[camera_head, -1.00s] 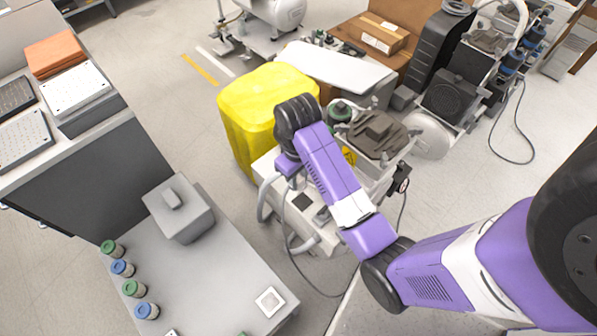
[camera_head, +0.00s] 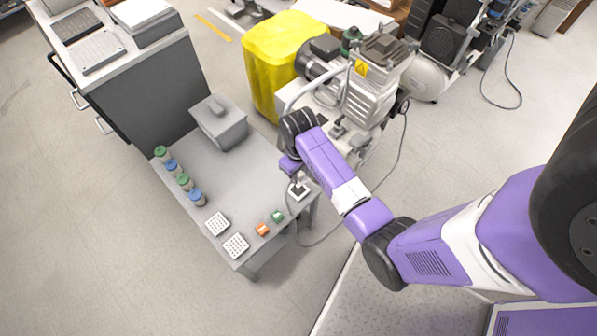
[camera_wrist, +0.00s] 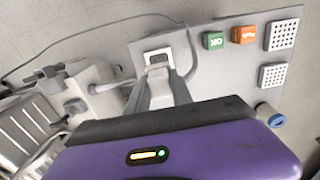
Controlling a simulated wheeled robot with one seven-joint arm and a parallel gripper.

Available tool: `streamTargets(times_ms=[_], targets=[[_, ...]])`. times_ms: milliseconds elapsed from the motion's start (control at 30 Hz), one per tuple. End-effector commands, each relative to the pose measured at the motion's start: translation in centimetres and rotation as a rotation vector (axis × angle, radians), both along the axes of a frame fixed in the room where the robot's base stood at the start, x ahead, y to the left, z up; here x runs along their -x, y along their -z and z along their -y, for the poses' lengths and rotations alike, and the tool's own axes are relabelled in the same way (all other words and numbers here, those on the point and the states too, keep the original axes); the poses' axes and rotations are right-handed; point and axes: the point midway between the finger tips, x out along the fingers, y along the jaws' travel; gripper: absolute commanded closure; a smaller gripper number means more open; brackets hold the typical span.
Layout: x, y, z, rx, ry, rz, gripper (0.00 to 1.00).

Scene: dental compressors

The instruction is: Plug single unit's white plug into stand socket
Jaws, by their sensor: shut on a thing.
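My gripper (camera_head: 297,183) is over the near right corner of the grey stand (camera_head: 225,180), beside the white-framed socket (camera_head: 299,192). In the wrist view, my gripper (camera_wrist: 159,84) has its grey fingers close around the pale plug (camera_wrist: 160,92), just short of or over the socket (camera_wrist: 156,56). The plug is mostly hidden between the fingers, and I cannot tell whether it touches the socket. Its dark cord (camera_head: 330,238) hangs beside the stand and runs back to the single compressor unit (camera_head: 372,95). The cord also arcs past the socket in the wrist view (camera_wrist: 110,24).
Green (camera_head: 277,216) and orange (camera_head: 262,229) buttons and white perforated plates (camera_head: 236,245) lie along the stand's near edge. Several capped jars (camera_head: 184,181) and a grey box (camera_head: 218,121) stand on it. A yellow bin (camera_head: 277,70) is behind.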

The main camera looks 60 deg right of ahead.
Motion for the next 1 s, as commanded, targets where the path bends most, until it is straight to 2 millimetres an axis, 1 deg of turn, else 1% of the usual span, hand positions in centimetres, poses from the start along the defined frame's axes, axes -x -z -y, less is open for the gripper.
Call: streamTargets(times_ms=[67,267,1000], targets=[[-0.4,0.1,0.2,0.001,0.001,0.002,1.0],[-0.4,0.8,0.2,0.0,0.0,0.001,1.0],[-0.3,6.3,0.2,0.0,0.0,-0.001,1.0]])
